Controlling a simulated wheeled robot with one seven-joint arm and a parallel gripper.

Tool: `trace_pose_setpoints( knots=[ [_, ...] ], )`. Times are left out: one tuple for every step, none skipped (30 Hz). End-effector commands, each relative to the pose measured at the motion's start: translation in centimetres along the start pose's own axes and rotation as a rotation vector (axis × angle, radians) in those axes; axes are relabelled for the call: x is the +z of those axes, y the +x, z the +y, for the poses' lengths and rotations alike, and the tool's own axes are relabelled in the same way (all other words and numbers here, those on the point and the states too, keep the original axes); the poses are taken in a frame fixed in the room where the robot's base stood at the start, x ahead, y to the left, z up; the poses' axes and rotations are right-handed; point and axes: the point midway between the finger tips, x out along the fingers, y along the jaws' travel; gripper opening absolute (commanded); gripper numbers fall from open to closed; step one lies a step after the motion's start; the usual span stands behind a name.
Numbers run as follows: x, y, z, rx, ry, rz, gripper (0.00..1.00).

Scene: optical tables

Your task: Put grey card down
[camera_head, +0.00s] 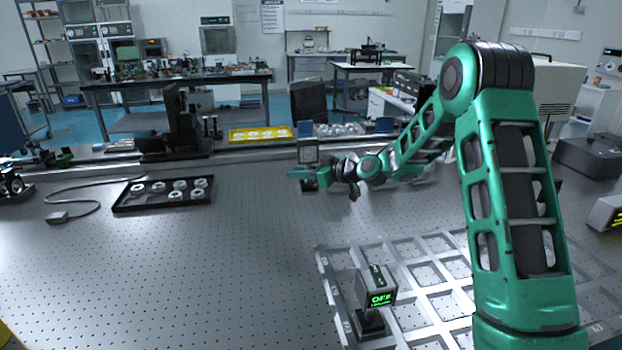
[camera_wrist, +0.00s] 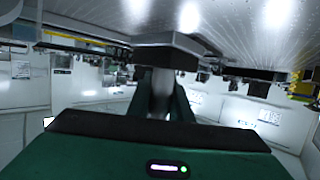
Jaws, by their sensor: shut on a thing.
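The grey card (camera_head: 308,154) shows in the head view as a small upright grey square with a dark edge, near the back of the perforated optical table (camera_head: 200,265). My gripper (camera_head: 305,175) is at its lower part, reaching in from the right, and is shut on it. A dark block, seemingly its base (camera_head: 310,187), shows just below the fingers. In the wrist view, which looks upside down, the fingers close around a greyish post below a dark flat block (camera_wrist: 180,50). I cannot tell whether the base touches the table.
A black tray (camera_head: 130,207) with several white rings lies to the left, with a cable (camera_head: 75,190) beside it. A yellow tray (camera_head: 260,140) sits behind. A metal grid frame (camera_head: 435,300) and a meter with a green display (camera_head: 377,287) stand at front right. The table's middle is clear.

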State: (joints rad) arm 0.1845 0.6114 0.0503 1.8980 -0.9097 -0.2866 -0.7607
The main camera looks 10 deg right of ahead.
Motion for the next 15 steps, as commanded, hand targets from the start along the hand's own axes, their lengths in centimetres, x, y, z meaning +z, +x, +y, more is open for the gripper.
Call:
trace_pose_setpoints(
  knots=[
    [-0.3, -0.1, -0.4, 0.0, -0.001, 0.002, 0.0],
    [-0.3, -0.1, -0.5, 0.0, -0.001, 0.001, 0.0],
    [-0.4, -0.1, -0.7, 0.0, -0.001, 0.001, 0.0],
    [-0.5, -0.1, -0.7, 0.0, 0.0, 0.001, 0.0],
    [-0.5, -0.1, -0.8, 0.0, -0.001, 0.001, 0.0],
    [-0.5, -0.2, -0.8, 0.0, -0.001, 0.001, 0.0],
    [-0.5, -0.2, -0.8, 0.0, -0.001, 0.001, 0.0],
    [-0.5, -0.2, -0.8, 0.0, -0.001, 0.001, 0.0],
    [-0.5, -0.2, -0.8, 0.001, 0.0, 0.001, 0.0],
    [-0.4, -0.3, -0.8, 0.003, 0.001, 0.001, 0.0],
    [-0.3, -0.4, -0.7, 0.006, 0.002, 0.001, 0.0],
    [-0.1, -0.8, -0.6, 0.012, 0.005, 0.002, 0.0],
    [0.2, -1.1, -0.5, 0.02, 0.009, 0.003, 0.0],
    [0.4, -1.5, -0.4, 0.031, 0.014, 0.005, 0.0],
    [0.9, -2.2, -0.2, 0.046, 0.021, 0.007, 0.0]
  ],
)
